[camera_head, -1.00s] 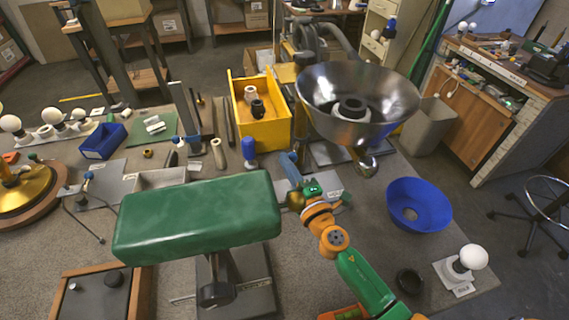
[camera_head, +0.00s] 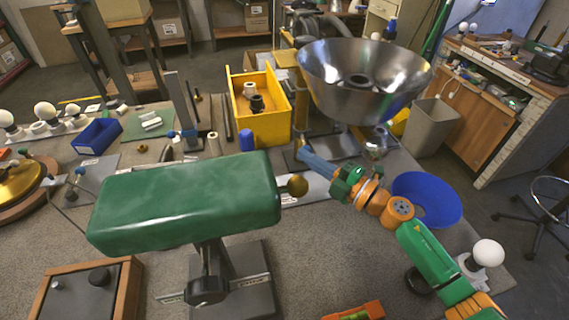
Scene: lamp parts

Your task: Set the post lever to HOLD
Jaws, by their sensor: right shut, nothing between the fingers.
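A blue bar (camera_head: 320,163), which looks like the post lever, slants down and right from the foot of the post under the metal bowl (camera_head: 365,85). My right gripper (camera_head: 345,184) is at the bar's lower right end, with green and orange parts around its wrist. Its fingers are shut and hold nothing; whether they touch the bar I cannot tell. A brass ball (camera_head: 297,186) sits at the right end of the green padded block (camera_head: 185,200), left of the gripper. I cannot read any HOLD mark. My left gripper is out of view.
The yellow bin (camera_head: 262,108) stands behind the padded block. A blue bowl (camera_head: 428,198) lies right of the gripper, close to my right arm. A white bulb (camera_head: 488,253) stands near the table's right edge. Small parts and bulbs lie at the left.

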